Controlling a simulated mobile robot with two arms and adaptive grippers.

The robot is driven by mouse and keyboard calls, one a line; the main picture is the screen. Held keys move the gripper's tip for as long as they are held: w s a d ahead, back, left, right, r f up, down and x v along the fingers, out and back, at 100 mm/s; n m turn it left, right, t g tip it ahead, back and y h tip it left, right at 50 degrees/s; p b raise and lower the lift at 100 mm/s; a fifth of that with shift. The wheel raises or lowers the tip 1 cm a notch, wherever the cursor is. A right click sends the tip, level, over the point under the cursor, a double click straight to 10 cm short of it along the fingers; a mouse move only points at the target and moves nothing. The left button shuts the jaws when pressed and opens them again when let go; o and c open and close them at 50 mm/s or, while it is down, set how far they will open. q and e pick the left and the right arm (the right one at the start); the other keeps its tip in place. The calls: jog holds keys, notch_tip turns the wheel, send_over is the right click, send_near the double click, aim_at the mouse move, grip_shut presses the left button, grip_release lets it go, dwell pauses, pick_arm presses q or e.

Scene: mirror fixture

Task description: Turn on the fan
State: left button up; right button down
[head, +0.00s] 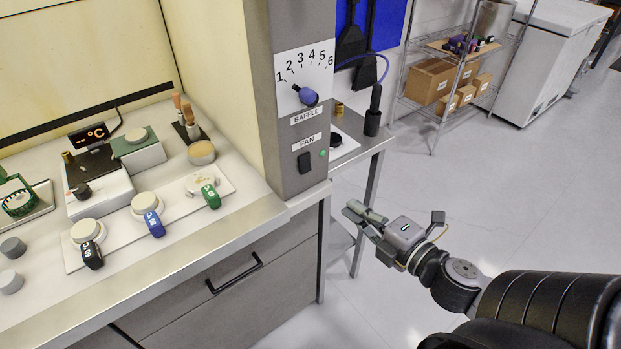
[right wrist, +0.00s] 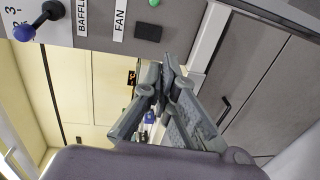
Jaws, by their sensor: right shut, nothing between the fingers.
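The black FAN rocker switch (head: 304,162) is on the grey post, under the FAN label (head: 307,142). A small green light (head: 322,153) glows beside it. The switch (right wrist: 148,28) and the green light (right wrist: 154,3) also show at the top of the right wrist view. My right gripper (head: 352,212) is below and to the right of the switch in the head view, apart from the post. Its fingers (right wrist: 167,68) are shut with nothing between them, and their tips point towards the panel area. My left gripper is not in view.
The BAFFLE dial with a blue-purple knob (head: 306,96) is above the switch. The bench (head: 240,215) on the left holds a hot plate (head: 100,190) and several containers. A drawer handle (head: 234,275) juts out below. The floor on the right is clear.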

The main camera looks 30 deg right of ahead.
jog(key=p, duration=0.3)
send_near(307, 172)
jog(key=w, duration=0.4)
jog(key=w+f, duration=0.1)
jog(key=w, duration=0.2)
jog(key=shift+a, duration=0.3)
